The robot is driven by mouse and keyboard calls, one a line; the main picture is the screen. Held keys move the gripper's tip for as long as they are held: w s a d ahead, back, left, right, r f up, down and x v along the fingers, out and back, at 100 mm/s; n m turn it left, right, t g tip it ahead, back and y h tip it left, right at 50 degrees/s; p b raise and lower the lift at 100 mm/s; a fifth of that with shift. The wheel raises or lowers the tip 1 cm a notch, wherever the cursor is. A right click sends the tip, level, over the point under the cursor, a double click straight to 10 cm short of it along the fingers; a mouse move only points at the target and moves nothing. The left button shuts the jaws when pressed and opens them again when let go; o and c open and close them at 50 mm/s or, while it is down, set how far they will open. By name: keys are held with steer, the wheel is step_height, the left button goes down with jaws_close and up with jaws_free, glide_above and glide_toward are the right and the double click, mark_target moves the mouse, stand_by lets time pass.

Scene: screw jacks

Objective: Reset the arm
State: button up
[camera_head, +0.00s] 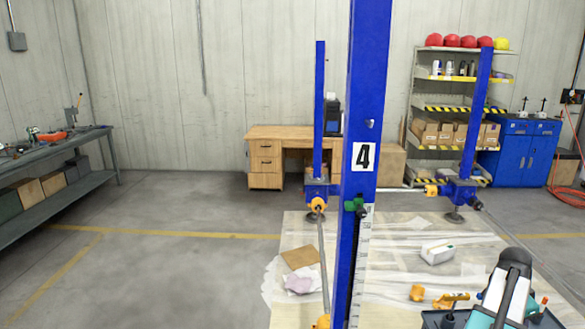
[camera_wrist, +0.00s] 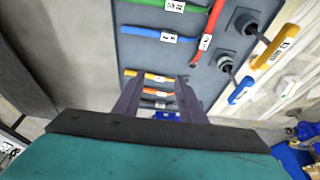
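My gripper (camera_wrist: 157,84) shows in the wrist view with its two dark fingers apart. It is open, and nothing appears to be gripped between them. Beyond the fingers is a grey panel (camera_wrist: 135,50) with coloured, labelled handles. My arm (camera_head: 505,290), teal, white and black, shows at the lower right of the head view. I cannot make out the fingertips there.
A workbench (camera_head: 60,150) is at left, a shelf (camera_head: 455,85) at back right. The left floor is mostly clear.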

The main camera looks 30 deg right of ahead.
steer(key=w+a+f+n+y+b, duration=0.15)
steer(key=w+a+f+n, duration=0.35)
steer(key=w+a+f, duration=0.65)
steer(key=w+a+f+n+y+b, duration=0.1)
steer(key=w+a+f+n+b, duration=0.25)
steer(key=w+a+f, duration=0.85)
steer(key=s+a+f+n+g+b, duration=0.1)
steer(key=a+f+n, duration=0.2)
steer(key=a+f, duration=0.5)
steer(key=s+a+f+n+y+b, duration=0.1)
steer(key=s+a+f+n, duration=0.2)
steer(key=a, duration=0.9)
steer(key=a+f+n+g+b, duration=0.1)
steer(key=a+f+n, duration=0.2)
steer(key=a+f, duration=0.55)
steer(key=s+a+f+n+g+b, duration=0.1)
steer(key=s+a+f+n, duration=0.2)
steer(key=s+a, duration=0.3)
steer(key=s+a+f+n+g+b, duration=0.1)
steer(key=s+a+f+n, duration=0.2)
steer(key=s+a, duration=0.3)
steer(key=a+f, duration=0.1)
steer(key=a, duration=0.3)
steer(key=shift+s, duration=0.3)
